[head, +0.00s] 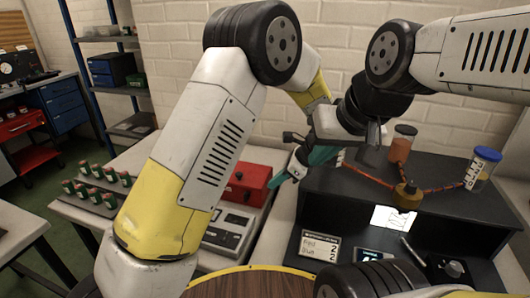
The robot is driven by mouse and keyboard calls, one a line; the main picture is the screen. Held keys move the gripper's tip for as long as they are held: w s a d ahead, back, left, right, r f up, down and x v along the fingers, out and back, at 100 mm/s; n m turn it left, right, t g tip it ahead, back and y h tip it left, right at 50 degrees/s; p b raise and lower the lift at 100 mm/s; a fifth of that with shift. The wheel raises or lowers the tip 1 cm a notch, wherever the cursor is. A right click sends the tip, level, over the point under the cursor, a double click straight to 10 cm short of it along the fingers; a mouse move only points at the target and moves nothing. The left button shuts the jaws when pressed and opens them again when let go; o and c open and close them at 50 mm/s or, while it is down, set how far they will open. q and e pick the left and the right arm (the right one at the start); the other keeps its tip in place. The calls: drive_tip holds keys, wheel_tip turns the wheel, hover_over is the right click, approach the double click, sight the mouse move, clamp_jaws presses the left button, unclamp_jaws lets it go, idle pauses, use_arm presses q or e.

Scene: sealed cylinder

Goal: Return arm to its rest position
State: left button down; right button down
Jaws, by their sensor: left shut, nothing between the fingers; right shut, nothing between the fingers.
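My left arm rises from the bottom left, bends at a black elbow, and its forearm passes behind the elbow toward the bench. My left gripper (283,177), with teal fingers, is shut and empty, beside the red box and the black console's left end. My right arm enters from the top right. My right gripper (375,135) is dark, partly hidden by its own wrist, shut and empty, above the console's back left. It is close to the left gripper's wrist; I cannot tell whether they touch.
A black console (458,207) carries an orange jar (400,147), a blue-lidded jar (482,168) and a brass fitting (407,196) with hoses. A red box (250,184) and a grey device (228,230) stand to its left. Several small green-and-red items (97,185) sit further left.

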use_arm(q)
drive_tip(key=s+a+r+n+g+h, duration=0.1)
drive_tip(key=s+a+r+n+h, duration=0.15)
drive_tip(key=a+r+n, duration=0.4)
drive_tip(key=s+a+r+n+t+h, duration=0.4)
drive_tip(key=s+a+r+n+h, duration=0.2)
drive_tip(key=s+a+r+n, duration=0.9)
drive_tip(key=shift+s+a, duration=0.65)
drive_tip(key=shift+s, duration=0.3)
drive_tip(key=shift+h, duration=0.25)
